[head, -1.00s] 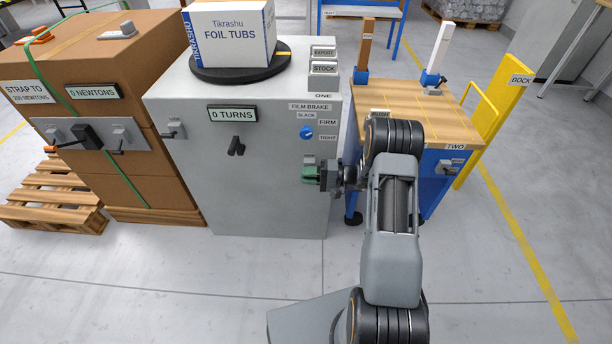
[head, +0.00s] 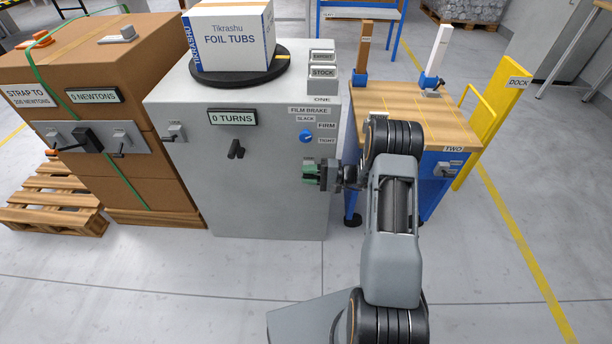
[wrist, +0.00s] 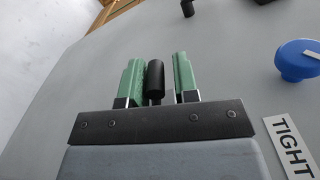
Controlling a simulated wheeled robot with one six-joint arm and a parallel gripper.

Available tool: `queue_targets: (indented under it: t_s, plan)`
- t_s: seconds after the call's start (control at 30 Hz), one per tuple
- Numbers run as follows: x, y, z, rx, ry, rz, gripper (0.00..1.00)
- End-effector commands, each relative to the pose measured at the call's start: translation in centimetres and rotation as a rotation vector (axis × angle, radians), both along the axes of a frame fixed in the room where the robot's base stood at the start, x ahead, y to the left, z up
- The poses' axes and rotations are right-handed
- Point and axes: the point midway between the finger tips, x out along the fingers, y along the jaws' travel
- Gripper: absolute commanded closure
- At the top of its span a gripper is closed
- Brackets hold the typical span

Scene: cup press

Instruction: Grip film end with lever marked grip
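A black lever (wrist: 155,80) stands out from the grey machine front (head: 250,185). In the wrist view it is between the two green fingers of my gripper (wrist: 157,80). The left finger is very close to the lever, and a gap shows between the lever and the right finger. In the head view my gripper (head: 312,172) is at the machine's right edge, below the blue film brake knob (head: 306,136), and hides the lever. A small pale plate (head: 308,161) shows just above the fingers. I cannot read a grip marking on it.
The blue knob (wrist: 298,60) and its TIGHT label (wrist: 290,148) are right of the fingers. Another black handle (head: 236,149) is under the 0 TURNS display (head: 232,118). A wood-topped blue cart (head: 425,112) stands close on the right. The floor in front is clear.

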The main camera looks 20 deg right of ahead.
Motion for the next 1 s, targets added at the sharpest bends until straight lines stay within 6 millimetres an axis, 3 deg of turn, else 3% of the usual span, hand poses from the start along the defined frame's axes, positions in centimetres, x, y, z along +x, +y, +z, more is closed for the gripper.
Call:
queue_targets:
  t_s: [0.17, 0.47, 0.67, 1.0]
  plan:
    - [0.0, 0.2, 0.0, 0.001, 0.002, 0.004, 0.57]
    - [-0.2, 0.0, -0.1, 0.002, 0.006, 0.006, 0.57]
    - [-1.1, -2.7, -0.1, 0.001, 0.007, 0.003, 0.57]
    - [-3.0, -9.2, 0.0, 0.000, 0.004, 0.004, 0.57]
